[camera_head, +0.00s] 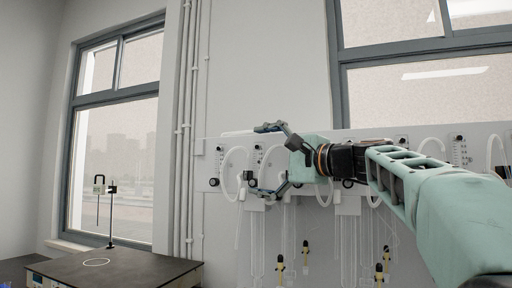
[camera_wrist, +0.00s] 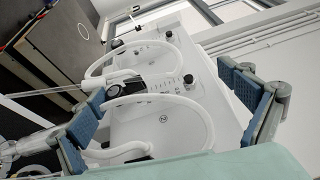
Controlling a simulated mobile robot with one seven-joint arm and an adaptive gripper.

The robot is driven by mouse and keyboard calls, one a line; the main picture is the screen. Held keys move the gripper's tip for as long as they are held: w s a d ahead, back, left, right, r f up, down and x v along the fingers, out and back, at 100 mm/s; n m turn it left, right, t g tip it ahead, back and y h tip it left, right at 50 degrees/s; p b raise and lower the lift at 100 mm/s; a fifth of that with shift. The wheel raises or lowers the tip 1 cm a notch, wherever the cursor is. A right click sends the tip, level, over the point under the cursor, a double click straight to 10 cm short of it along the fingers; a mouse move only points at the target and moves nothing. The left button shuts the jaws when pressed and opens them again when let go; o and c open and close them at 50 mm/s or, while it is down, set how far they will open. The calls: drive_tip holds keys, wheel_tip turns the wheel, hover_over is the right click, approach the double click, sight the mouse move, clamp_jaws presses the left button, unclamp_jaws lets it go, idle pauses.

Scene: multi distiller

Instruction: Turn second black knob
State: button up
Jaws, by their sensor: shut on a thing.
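Black knobs sit in a row on the white wall panel (camera_head: 222,160). The first knob (camera_head: 214,182) is at the far left, and the second black knob (camera_head: 247,175) is to its right. My gripper (camera_head: 262,158) is in front of the panel with its two fingers wide apart, one above the other. The lower fingertip is close to the second knob. In the wrist view a black part that looks like that knob (camera_wrist: 130,88) is near the left finger. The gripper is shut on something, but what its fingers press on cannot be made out. A white hose loop (camera_wrist: 212,118) shows between them.
A dark-topped bench (camera_head: 120,268) with a stand (camera_head: 111,215) is at the lower left. Vertical pipes (camera_head: 187,120) run beside the left window. Hose loops curve out near the knobs.

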drive_tip(key=shift+s+d+r+b, duration=0.3)
drive_tip(key=shift+s+d+r, duration=0.35)
drive_tip(key=shift+d+r, duration=0.1)
drive_tip(key=shift+c, duration=0.4)
drive_tip(key=shift+s+d, duration=0.4)
drive_tip(key=shift+s, duration=0.05)
drive_tip(key=c, duration=0.5)
drive_tip(key=shift+s+d, duration=0.1)
drive_tip(key=shift+s, duration=0.25)
drive_tip(key=c, duration=0.6)
drive_tip(key=shift+f+b, duration=0.3)
drive_tip(key=shift+b, duration=0.1)
drive_tip(key=shift+s+d+f, duration=0.1)
drive_tip(key=shift+s+d, duration=0.05)
drive_tip(key=shift+d, duration=0.2)
drive_tip(key=b+v, duration=0.2)
drive_tip(key=v, duration=0.6)
drive_tip(key=shift+s+f, duration=0.25)
drive_tip(key=shift+f, duration=0.05)
